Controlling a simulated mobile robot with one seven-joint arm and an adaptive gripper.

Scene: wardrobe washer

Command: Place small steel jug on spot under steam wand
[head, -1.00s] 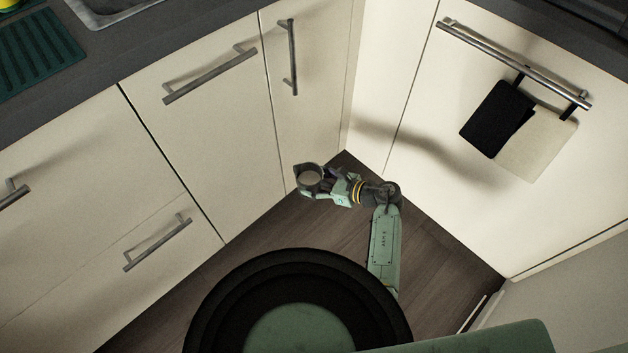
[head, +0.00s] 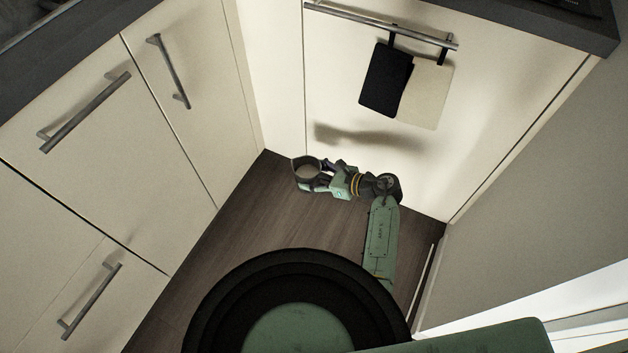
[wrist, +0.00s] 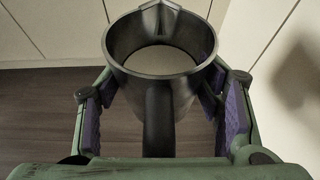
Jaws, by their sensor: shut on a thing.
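The small steel jug (head: 306,171) is held upright in my gripper (head: 322,176), over the wooden floor near the cabinet corner in the head view. In the wrist view, the jug (wrist: 125,42) sits between the purple finger pads of my gripper (wrist: 158,100). Its dark handle faces the camera and its spout points away. A pale surface shows inside the jug. My gripper is shut on the jug. The steam wand and the spot under it are not in view.
Cream cabinets with bar handles (head: 85,112) stand at the left. A panel with a rail (head: 380,25) holding a black cloth (head: 385,80) and a cream cloth (head: 425,92) stands ahead. A dark counter edge (head: 560,25) is at the upper right. Bare floor (head: 240,225) lies between.

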